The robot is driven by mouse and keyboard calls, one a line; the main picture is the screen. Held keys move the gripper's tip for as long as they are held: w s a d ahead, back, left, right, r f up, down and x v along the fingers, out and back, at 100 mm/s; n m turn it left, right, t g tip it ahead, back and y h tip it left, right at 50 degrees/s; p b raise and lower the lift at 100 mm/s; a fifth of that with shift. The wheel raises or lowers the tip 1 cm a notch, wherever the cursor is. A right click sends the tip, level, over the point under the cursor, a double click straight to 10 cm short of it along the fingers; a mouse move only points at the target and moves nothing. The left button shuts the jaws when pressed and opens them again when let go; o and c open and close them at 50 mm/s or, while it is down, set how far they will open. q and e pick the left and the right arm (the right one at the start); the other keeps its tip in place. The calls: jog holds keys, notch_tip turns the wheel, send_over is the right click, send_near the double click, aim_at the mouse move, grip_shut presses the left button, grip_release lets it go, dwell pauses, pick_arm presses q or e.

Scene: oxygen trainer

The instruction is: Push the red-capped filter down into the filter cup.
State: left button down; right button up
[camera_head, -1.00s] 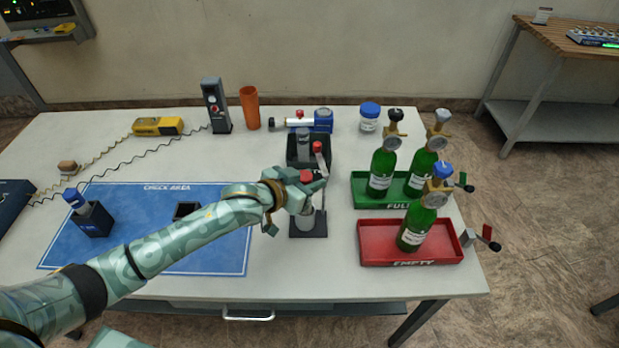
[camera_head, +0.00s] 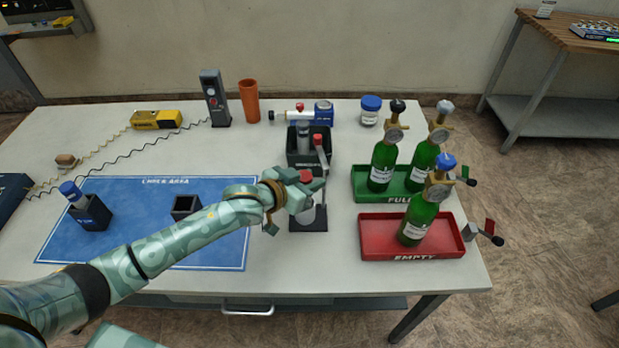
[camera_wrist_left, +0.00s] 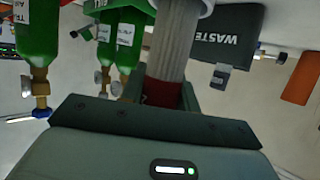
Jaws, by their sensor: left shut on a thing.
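My left gripper (camera_head: 301,190) is shut on the red-capped filter, over the small dark stand right of the blue mat. The filter's red cap (camera_head: 306,176) shows at the fingers in the head view. In the left wrist view the filter is a grey ribbed cylinder (camera_wrist_left: 177,45), with its red cap (camera_wrist_left: 162,92) between the fingers. Its far end meets a white rim (camera_wrist_left: 197,7), seemingly the filter cup's. The pale cup (camera_head: 304,214) is partly hidden behind my gripper; how deep the filter sits, I cannot tell. My right gripper is not in view.
A red-knobbed lever (camera_head: 317,140) rises close behind my gripper. The black waste bin (camera_head: 294,162) behind it holds a grey cylinder. Green bottles stand in the green tray (camera_head: 362,197) and red tray (camera_head: 372,250) at right. The blue mat (camera_head: 140,215) has free room.

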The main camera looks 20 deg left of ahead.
pick_arm(q)
jog(key=shift+f, duration=0.55)
jog(key=c, duration=1)
grip_release()
jog(key=shift+r, duration=0.1)
jog(key=shift+o, duration=0.2)
jog(key=shift+s, duration=0.1)
jog(key=p+v, duration=0.4)
jog(key=v, duration=1.2)
jog(key=shift+s, duration=0.15)
